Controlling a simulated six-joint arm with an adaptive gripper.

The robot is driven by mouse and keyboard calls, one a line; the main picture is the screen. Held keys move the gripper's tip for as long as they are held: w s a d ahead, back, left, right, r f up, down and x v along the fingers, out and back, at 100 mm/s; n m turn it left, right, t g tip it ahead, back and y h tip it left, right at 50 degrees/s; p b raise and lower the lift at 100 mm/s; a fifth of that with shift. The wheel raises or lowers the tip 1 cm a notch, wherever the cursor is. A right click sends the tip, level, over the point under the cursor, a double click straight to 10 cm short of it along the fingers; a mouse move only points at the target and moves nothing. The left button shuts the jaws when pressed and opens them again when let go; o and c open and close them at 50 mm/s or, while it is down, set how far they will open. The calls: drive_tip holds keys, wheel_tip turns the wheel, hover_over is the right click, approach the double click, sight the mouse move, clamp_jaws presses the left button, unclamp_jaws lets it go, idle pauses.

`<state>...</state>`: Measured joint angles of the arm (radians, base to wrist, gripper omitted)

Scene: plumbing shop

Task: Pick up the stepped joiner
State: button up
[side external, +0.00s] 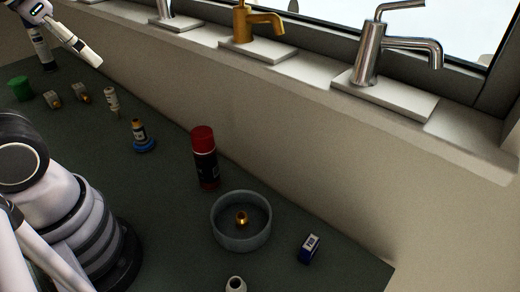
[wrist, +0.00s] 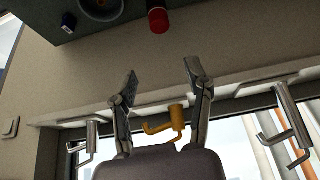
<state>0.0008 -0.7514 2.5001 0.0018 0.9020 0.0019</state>
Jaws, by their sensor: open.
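A small brass-coloured fitting (side external: 241,218) stands inside a round grey bowl (side external: 214,226); it looks like the stepped joiner, but its steps are too small to make out. A pale hollow fitting (side external: 235,284), cut off by the bottom edge of the side view, could also be a joiner; I cannot tell. In the wrist view, my gripper (wrist: 162,74) is open with nothing between its fingers. The bowl (wrist: 119,14) is only partly in view at the top, well beyond the fingertips. My gripper's fingers are not clearly visible in the side view.
A red-capped can (side external: 205,160) stands close behind the bowl, and a small blue-and-white box (side external: 309,247) lies to its right. A bottle on a blue base (side external: 141,137) and several small items stand farther left. Taps stand on the window ledge (side external: 310,70). Bare table lies left of the bowl.

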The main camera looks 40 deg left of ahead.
drive_tip(key=shift+o, duration=1.1)
